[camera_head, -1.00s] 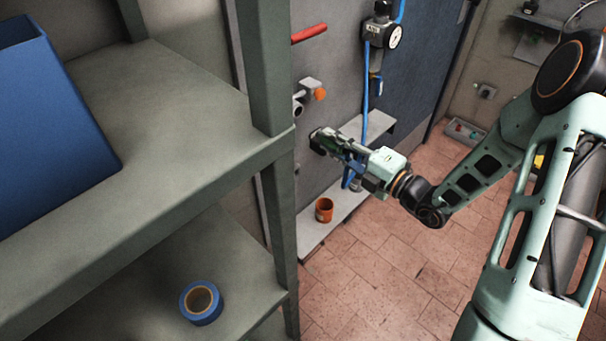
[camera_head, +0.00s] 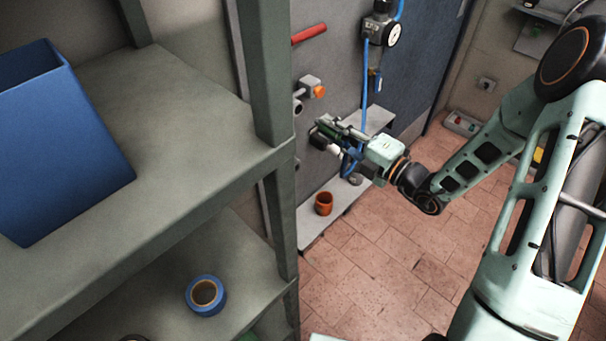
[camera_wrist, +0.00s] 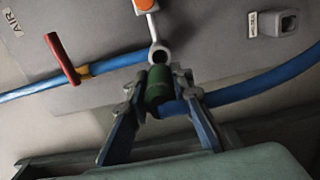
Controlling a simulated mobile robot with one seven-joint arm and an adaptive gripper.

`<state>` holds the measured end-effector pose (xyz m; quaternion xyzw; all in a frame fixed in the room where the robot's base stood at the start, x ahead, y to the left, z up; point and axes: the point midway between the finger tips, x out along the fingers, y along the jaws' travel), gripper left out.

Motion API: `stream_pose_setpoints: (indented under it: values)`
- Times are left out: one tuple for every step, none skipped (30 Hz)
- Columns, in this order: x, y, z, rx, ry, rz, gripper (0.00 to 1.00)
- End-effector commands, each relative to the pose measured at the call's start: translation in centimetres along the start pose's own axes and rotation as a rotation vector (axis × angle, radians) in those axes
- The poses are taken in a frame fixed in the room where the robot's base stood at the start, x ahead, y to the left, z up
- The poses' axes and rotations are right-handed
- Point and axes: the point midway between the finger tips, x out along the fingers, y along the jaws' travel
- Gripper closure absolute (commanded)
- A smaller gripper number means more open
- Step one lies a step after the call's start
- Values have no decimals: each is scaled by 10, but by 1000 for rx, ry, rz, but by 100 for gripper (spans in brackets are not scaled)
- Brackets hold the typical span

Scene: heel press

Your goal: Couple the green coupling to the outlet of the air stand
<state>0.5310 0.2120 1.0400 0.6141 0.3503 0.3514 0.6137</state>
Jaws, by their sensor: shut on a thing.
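The green coupling (camera_wrist: 157,90) is between the fingertips of my gripper (camera_wrist: 160,82), which is shut on it. A blue hose (camera_wrist: 255,86) runs from the coupling to the right in the wrist view. The outlet (camera_wrist: 158,54), a round grey pipe end, appears just beyond the coupling's front; I cannot tell whether they touch. An orange knob (camera_wrist: 146,4) sits above it. In the head view my gripper (camera_head: 324,130) is in front of the wall panel, below and right of the grey fitting with the orange knob (camera_head: 319,92). The coupling is hard to make out there.
A red handle (camera_head: 309,34) sticks out above the fitting. A regulator with a gauge (camera_head: 391,35) hangs on the panel. An orange cup (camera_head: 324,203) stands on the low ledge (camera_head: 345,196). Shelves with a blue bin (camera_head: 60,140) and tape roll (camera_head: 206,295) fill the left. Tiled floor is clear.

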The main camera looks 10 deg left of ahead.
Motion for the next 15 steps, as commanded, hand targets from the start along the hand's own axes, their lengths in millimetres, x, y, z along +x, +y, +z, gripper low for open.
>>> stream_pose_setpoints:
  values:
    - [2,1,0,0,1,1,100]
    - [4,1,0,-1,1,1,100]
    - [5,1,0,-1,1,1,100]
    - [6,1,0,-1,1,1,100]
    - [8,0,0,-1,2,0,100]
    - [9,0,0,-1,2,0,100]
    - [10,0,0,-1,2,0,100]
    - [12,0,-1,0,2,0,100]
    - [13,0,-1,0,2,0,100]
    - [15,0,-1,0,2,0,100]
    - [16,0,0,0,2,0,100]
    - [18,1,0,0,2,1,100]
    - [19,1,0,0,1,1,100]
    - [20,1,0,0,1,1,100]
    - [22,1,0,0,1,2,100]
